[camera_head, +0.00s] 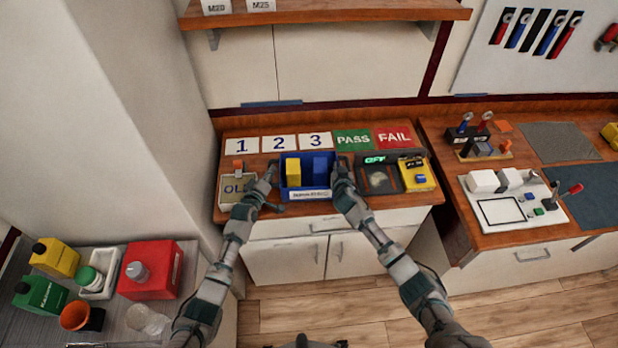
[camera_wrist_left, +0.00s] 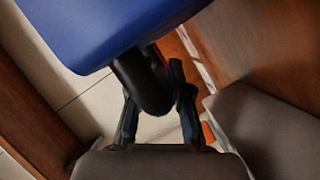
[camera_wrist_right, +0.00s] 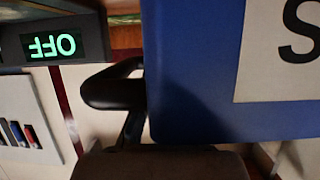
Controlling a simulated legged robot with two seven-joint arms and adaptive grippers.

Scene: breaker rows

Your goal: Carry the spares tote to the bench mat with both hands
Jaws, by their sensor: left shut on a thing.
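The spares tote (camera_head: 308,193) is a blue open bin with a white front label, holding a yellow block and a blue block. It is over the left workbench, in front of the number cards; I cannot tell whether it touches the bench. My left gripper (camera_head: 271,172) is at its left side, shut on a dark handle of the tote (camera_wrist_left: 100,25). My right gripper (camera_head: 341,172) is at its right side, by the other dark handle (camera_wrist_right: 110,90); its grip is mostly hidden. A blue-grey mat (camera_head: 590,195) and a grey mat (camera_head: 558,142) lie on the right bench.
An OLD bin (camera_head: 236,188) stands left of the tote. A meter reading OFF (camera_head: 378,178) and a yellow device (camera_head: 416,174) stand right. A gap separates the benches' fronts. A shelf (camera_head: 330,14) hangs above.

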